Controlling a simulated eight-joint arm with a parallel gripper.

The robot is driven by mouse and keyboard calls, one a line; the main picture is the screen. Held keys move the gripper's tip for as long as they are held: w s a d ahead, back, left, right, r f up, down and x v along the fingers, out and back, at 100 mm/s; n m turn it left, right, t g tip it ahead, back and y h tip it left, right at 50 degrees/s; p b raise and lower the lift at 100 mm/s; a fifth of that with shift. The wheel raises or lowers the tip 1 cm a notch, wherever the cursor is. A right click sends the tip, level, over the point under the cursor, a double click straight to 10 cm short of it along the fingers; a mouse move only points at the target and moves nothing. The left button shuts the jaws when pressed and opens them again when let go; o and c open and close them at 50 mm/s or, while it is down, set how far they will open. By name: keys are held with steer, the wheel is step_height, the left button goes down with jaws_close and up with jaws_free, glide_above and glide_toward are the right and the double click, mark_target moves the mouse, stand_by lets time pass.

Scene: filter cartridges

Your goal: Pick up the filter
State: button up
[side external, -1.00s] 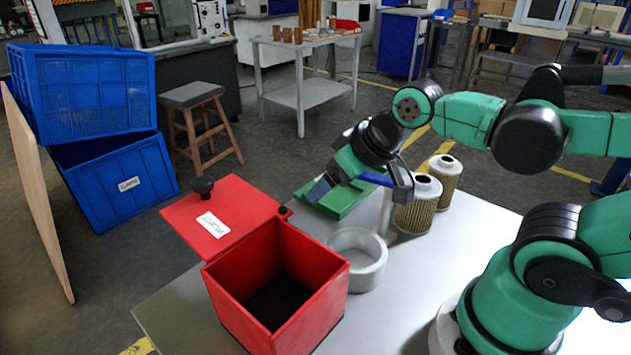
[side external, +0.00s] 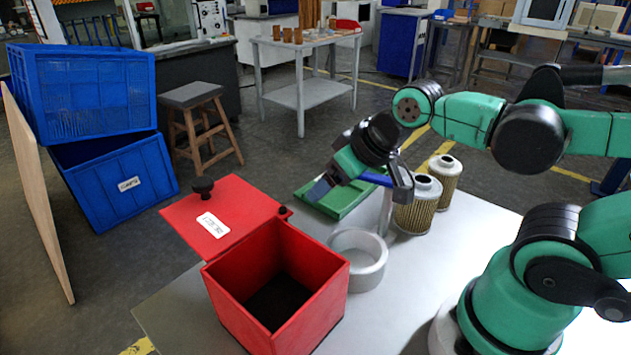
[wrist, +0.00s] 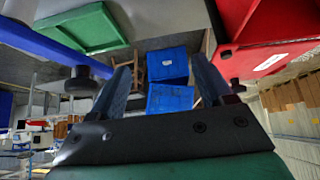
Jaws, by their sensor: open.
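Two filters with pale end caps and yellowish pleated sides stand upright on the grey table. I cannot make out a filter in the wrist view.
An open red box (side external: 310,300) with its lid (side external: 225,215) folded back stands at the front. A pale ring (side external: 372,272) lies beside it. The green tray (side external: 345,207) is behind the ring. A blue bar (side external: 375,178) crosses near my wrist.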

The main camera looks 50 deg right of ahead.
steer(key=o, duration=0.4)
step_height(320, 180, up, 5)
steer(key=d+m, duration=0.2)
steer(key=d+m+g+h, duration=0.1)
steer(key=d+m, duration=0.2)
steer(key=d+r+m+g, duration=0.1)
steer(key=d+m, duration=0.2)
steer(key=shift+w, duration=0.2)
steer(key=s+d+m+g, duration=0.2)
steer(key=d+m+g, duration=0.1)
steer(key=d+m, duration=0.6)
steer(key=m+g+y, duration=0.1)
steer(key=m+g, duration=0.1)
steer(key=m, duration=0.8)
glide_toward(444, 172)
steer(key=d+r, duration=0.2)
steer(key=d, duration=0.2)
steer(key=f, duration=0.5)
steer(key=w+a+f, duration=0.1)
steer(key=f, duration=0.1)
steer(key=shift+f, duration=3.5)
